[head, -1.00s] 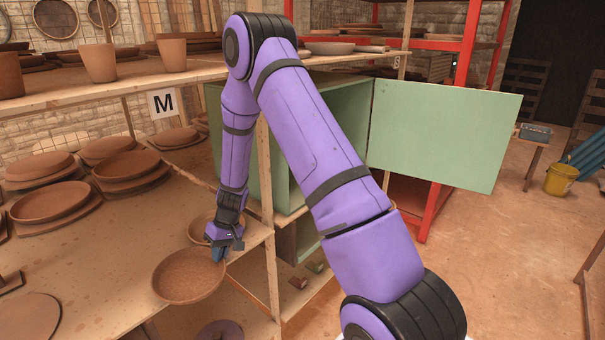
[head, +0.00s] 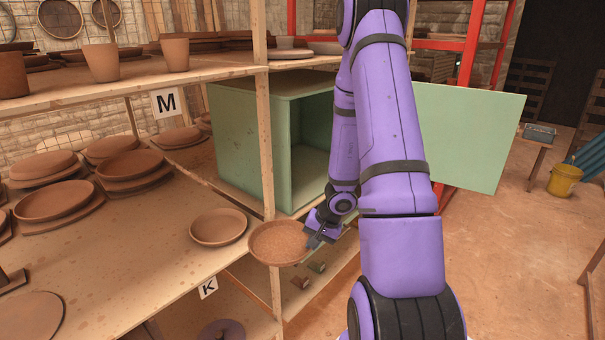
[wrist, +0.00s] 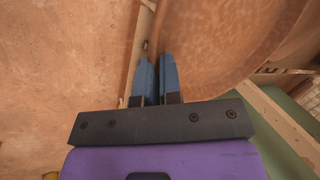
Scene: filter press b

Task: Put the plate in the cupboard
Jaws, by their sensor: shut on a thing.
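The plate (head: 276,243) is a round, shallow, terracotta-brown dish. My gripper (head: 313,243) is shut on its right rim and holds it in the air in front of the shelf post. In the wrist view the blue fingers of my gripper (wrist: 157,78) are close together at the edge of the plate (wrist: 220,45), which fills the upper right. The cupboard (head: 250,135) is a pale green box on the shelf behind, with its front open and its inside partly visible. Its green door (head: 465,135) stands swung wide to the right. My arm hides part of the opening and the hinge side.
A second brown dish (head: 218,227) lies on the wooden shelf (head: 150,250) left of the held plate. A wooden post (head: 262,130) stands at the cupboard's left front. Several stacked plates (head: 55,202) fill the shelf's left. A red rack (head: 470,50) stands behind the door.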

